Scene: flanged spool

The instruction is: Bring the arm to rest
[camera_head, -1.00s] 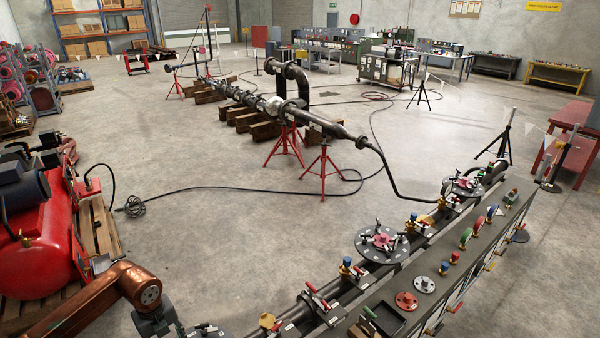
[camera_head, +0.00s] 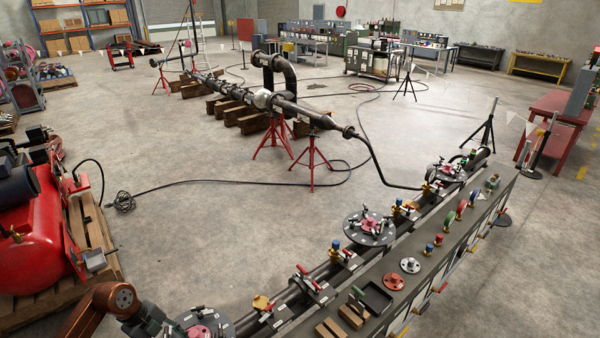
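My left arm (camera_head: 112,300) comes in at the bottom left, with a copper-coloured link and a dark grey joint (camera_head: 150,322) beyond it. The picture's lower edge cuts it off, and I cannot make out gripper fingers. My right arm and gripper are not in view. To the right of the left arm's dark joint is a round flanged disc (camera_head: 201,329) with a red centre, partly cut off at the lower edge. I cannot tell whether the arm touches it.
A pipe rig with another flanged disc (camera_head: 369,228) and a bench (camera_head: 445,250) with valves run diagonally at right. A red compressor (camera_head: 38,240) stands on a pallet at left. A pipeline (camera_head: 300,112) on red stands crosses the middle. Open floor (camera_head: 230,235) lies between.

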